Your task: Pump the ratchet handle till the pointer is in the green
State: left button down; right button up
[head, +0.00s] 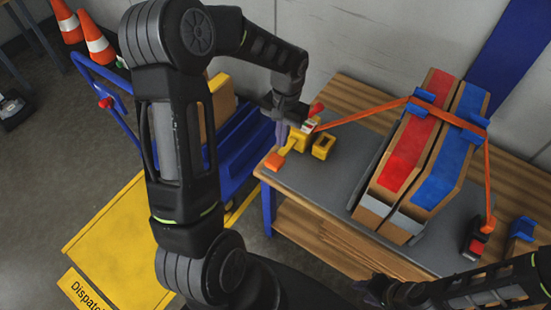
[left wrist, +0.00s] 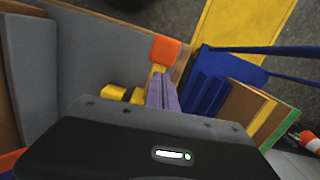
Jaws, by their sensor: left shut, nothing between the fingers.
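The yellow ratchet (head: 299,139) sits at the left edge of the bench, with the orange strap running from it. Its handle ends in an orange grip (head: 275,161) that sticks out toward the front left. My left gripper (head: 281,134) is shut and empty, beside the ratchet and above the handle. In the left wrist view its purple fingers (left wrist: 162,92) lie together, with the orange grip (left wrist: 165,52) just beyond their tips. I cannot tell whether they touch it. A small red and white part shows by the ratchet, but no pointer or green is readable. My right gripper (head: 372,291) is low at the right, its fingers unclear.
The orange strap (head: 365,114) crosses two boards, one red-faced (head: 408,150) and one blue-faced (head: 446,150), on the grey-topped bench (head: 335,185). A yellow hollow block (head: 323,146) stands right of the ratchet. A blue cart (head: 238,150) and yellow platform (head: 115,245) are at the left.

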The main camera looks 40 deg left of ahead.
pick_arm(q)
jog(key=shift+r, duration=1.4)
